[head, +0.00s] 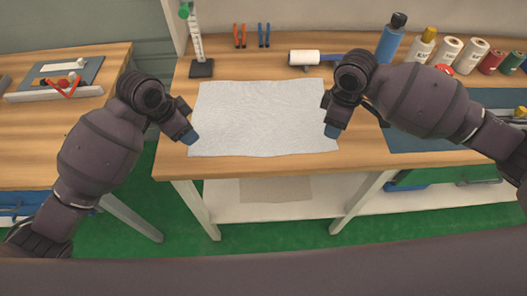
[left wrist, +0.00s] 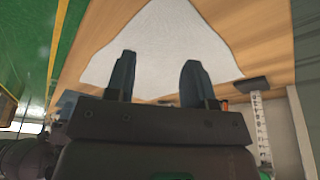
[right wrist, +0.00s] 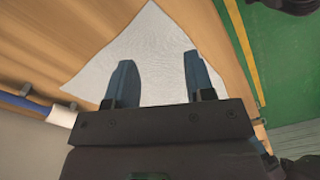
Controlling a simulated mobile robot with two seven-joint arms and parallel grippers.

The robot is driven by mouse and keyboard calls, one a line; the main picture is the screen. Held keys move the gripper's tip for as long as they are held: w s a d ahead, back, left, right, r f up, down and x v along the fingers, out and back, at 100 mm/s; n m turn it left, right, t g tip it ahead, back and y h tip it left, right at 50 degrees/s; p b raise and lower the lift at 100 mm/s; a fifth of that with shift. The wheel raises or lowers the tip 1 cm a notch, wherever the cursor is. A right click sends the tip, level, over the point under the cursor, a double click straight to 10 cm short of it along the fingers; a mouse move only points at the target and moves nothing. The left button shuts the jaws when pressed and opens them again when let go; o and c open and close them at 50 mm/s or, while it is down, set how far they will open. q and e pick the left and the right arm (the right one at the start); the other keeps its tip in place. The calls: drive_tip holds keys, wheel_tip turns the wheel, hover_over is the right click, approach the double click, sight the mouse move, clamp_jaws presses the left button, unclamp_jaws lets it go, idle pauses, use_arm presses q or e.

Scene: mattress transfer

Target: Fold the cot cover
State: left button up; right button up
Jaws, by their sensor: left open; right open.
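The cot cover (head: 262,115) is a thin white sheet with a fine crinkled texture. It lies spread out flat on the wooden table, its front edge close to the table's front edge. My left gripper (head: 191,137) is above the cover's front left corner, open and empty. In the left wrist view the cover (left wrist: 160,45) spreads beyond the two open fingers (left wrist: 158,80). My right gripper (head: 334,130) is at the cover's right edge near the front right corner, open and empty. In the right wrist view the cover (right wrist: 152,50) lies beyond the fingers (right wrist: 156,82).
The wooden table (head: 175,140) is bare to the cover's left. A stand with a white upright scale (head: 198,45), pliers (head: 240,36) and a white roller (head: 305,58) are behind it. Bottles (head: 391,40) and spools stand at the back right. A blue mat (head: 415,140) lies right.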

sight(197, 151)
use_arm(q)
drive_tip(key=shift+w+f, duration=0.15)
drive_tip(key=shift+f, duration=3.8)
use_arm(e)
drive_tip(key=shift+w+d+f, duration=0.1)
drive_tip(key=shift+f, duration=1.85)
drive_tip(key=shift+w+d+f, duration=0.1)
drive_tip(key=shift+f, duration=1.8)
drive_tip(key=shift+f, duration=0.15)
use_arm(q)
drive_tip(key=shift+c, duration=0.3)
use_arm(e)
drive_tip(key=shift+c, duration=0.3)
use_arm(q)
drive_tip(key=shift+f, duration=0.1)
clamp_jaws()
use_arm(e)
clamp_jaws()
